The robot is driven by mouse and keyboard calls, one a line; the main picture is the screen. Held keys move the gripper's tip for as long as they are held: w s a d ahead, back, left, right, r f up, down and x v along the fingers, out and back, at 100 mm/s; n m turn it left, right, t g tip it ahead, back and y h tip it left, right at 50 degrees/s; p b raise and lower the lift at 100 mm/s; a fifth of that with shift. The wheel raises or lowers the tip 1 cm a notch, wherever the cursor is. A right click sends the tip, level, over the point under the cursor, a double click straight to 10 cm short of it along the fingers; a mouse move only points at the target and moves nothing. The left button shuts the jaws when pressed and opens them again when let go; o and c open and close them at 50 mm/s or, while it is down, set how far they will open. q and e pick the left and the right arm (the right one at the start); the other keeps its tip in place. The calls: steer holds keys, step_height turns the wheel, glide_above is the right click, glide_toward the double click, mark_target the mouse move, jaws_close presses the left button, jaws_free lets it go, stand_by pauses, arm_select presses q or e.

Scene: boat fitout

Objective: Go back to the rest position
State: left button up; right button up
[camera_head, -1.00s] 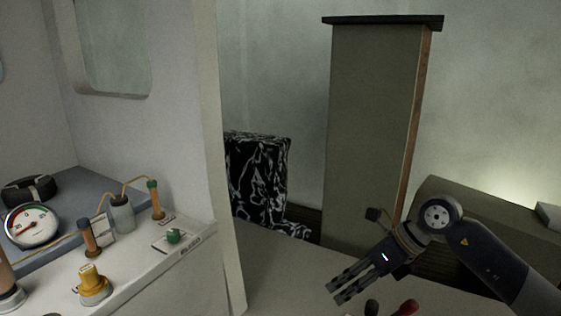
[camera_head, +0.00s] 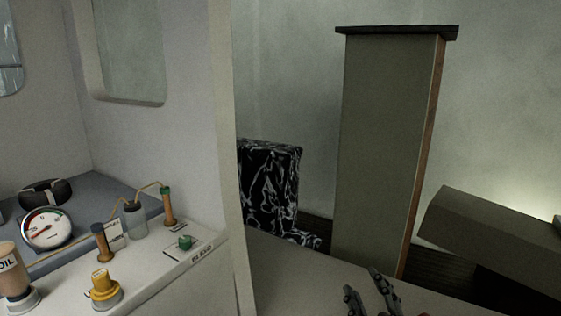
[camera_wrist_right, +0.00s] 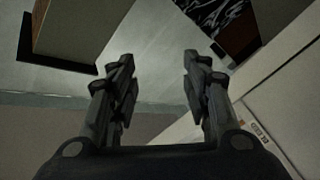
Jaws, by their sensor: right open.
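My right gripper (camera_head: 370,296) shows at the bottom edge of the head view, right of the middle. Only its dark fingers are seen there, pointing up and apart. In the right wrist view its two fingers (camera_wrist_right: 157,85) stand wide apart with nothing between them. My left gripper is in neither view.
A grey counter (camera_head: 290,275) lies under my right fingers. At left, a white console holds a gauge (camera_head: 46,229), a yellow knob (camera_head: 102,288), a green button (camera_head: 185,242) and an oil bottle (camera_head: 12,272). A tall cabinet (camera_head: 385,150) and a black-and-white patterned chair (camera_head: 270,185) stand behind.

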steer(key=s+d+f+m+g+h, duration=0.35)
steer(key=s+f+g, duration=0.2)
steer(key=f, duration=0.55)
steer(key=s+f+m+g+y, duration=0.1)
steer(key=s+f+g, duration=0.25)
steer(key=s, duration=0.35)
steer(key=s+f+m+g, duration=0.25)
steer(key=s+f, duration=0.25)
steer(key=s, duration=0.3)
steer(key=s+f+m+g+y, duration=0.1)
steer(key=s+f+g, duration=0.35)
steer(key=s, duration=0.25)
step_height(320, 180, down, 27)
steer(key=s, duration=0.2)
steer(key=s+d+f+g, duration=0.1)
steer(key=s+d+f, duration=0.1)
steer(key=s+f, duration=1.3)
steer(key=shift+s+d+f+n+g, duration=0.15)
steer(key=shift+s+f+n+g, duration=0.2)
steer(key=shift+s, duration=0.75)
